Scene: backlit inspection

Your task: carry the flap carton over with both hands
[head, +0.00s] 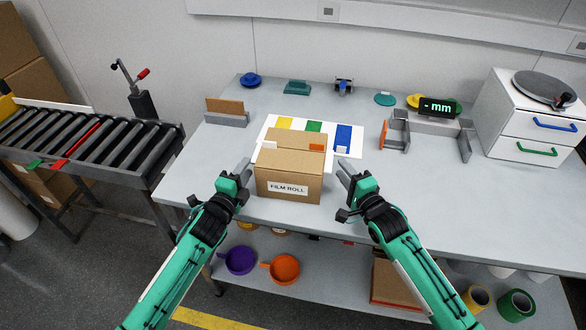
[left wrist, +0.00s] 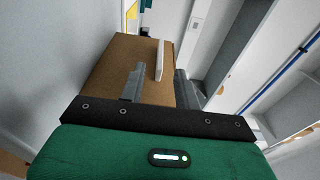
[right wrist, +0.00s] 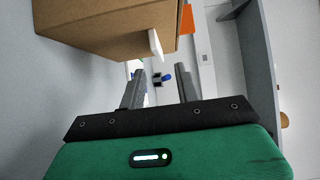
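The brown flap carton (head: 276,172), labelled FILM ROLL, stands upright near the table's front edge. White tabs stick out at its sides; one shows in the left wrist view (left wrist: 159,60) and one in the right wrist view (right wrist: 155,45). My left gripper (head: 243,170) is open beside the carton's left side. My right gripper (head: 347,172) is open beside its right side, with a visible gap. In both wrist views the tab shows ahead, within the opening between the fingers, not clasped. The carton's underside is hidden.
Behind the carton lies a white board (head: 351,153) with yellow, green and blue patches. A grey fixture (head: 400,130) stands to the right, and a brown panel in a holder (head: 226,112) to the left. A white drawer unit (head: 510,115) is far right. Table at front right is clear.

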